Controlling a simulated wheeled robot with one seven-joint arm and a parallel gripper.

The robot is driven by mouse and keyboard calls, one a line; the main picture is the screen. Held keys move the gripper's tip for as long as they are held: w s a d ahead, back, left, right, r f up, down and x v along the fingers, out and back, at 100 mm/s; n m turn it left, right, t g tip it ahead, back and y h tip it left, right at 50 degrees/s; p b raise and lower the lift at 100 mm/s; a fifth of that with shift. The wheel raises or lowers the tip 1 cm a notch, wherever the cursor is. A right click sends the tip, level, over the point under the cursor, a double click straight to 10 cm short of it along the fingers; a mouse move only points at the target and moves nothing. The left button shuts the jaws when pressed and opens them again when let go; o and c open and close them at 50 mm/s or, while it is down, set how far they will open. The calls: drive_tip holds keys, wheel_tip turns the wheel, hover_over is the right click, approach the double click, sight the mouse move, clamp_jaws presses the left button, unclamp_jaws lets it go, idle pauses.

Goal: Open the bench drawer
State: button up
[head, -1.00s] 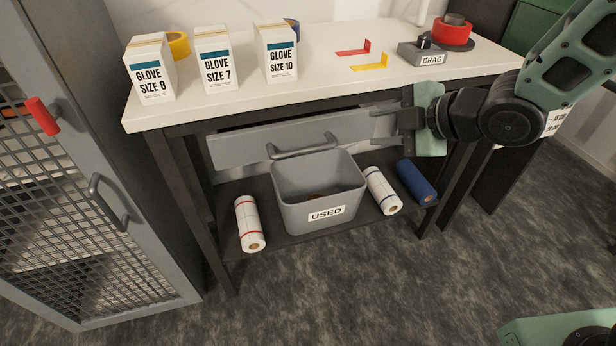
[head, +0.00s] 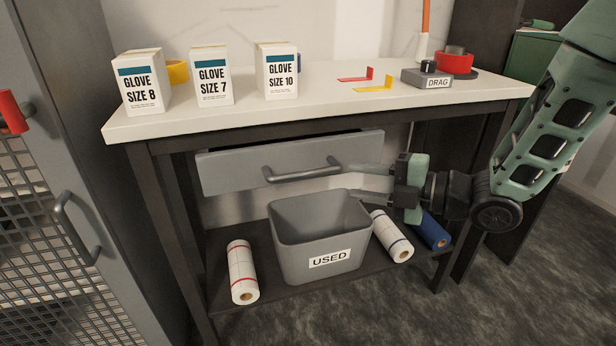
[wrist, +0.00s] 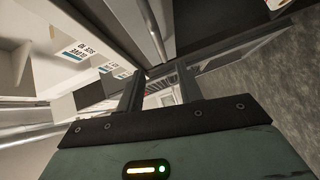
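The bench drawer (head: 230,172) has a grey front under the white bench top, with a dark gap along its upper edge. Its grey bar handle (head: 303,172) runs across the middle of the front. My gripper (head: 350,182) comes from the right, its two fingers parted and pointing left. The fingertips are close to the right end of the handle; I cannot tell whether they touch it. In the wrist view my gripper (wrist: 160,85) also shows its fingers apart, with nothing clearly held between them.
A grey bin labelled USED (head: 318,240) stands on the lower shelf, just below the drawer. Paper rolls (head: 242,272) lie beside it, with a blue roll (head: 432,232) at right. Glove boxes (head: 212,76) stand on top. A mesh cabinet door (head: 50,240) is at left.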

sight(312, 175)
drive_tip(key=b+x, duration=0.1)
drive_tip(key=x, duration=1)
drive_tip(key=shift+w+a, duration=0.15)
drive_tip(key=shift+a, duration=0.1)
clamp_jaws()
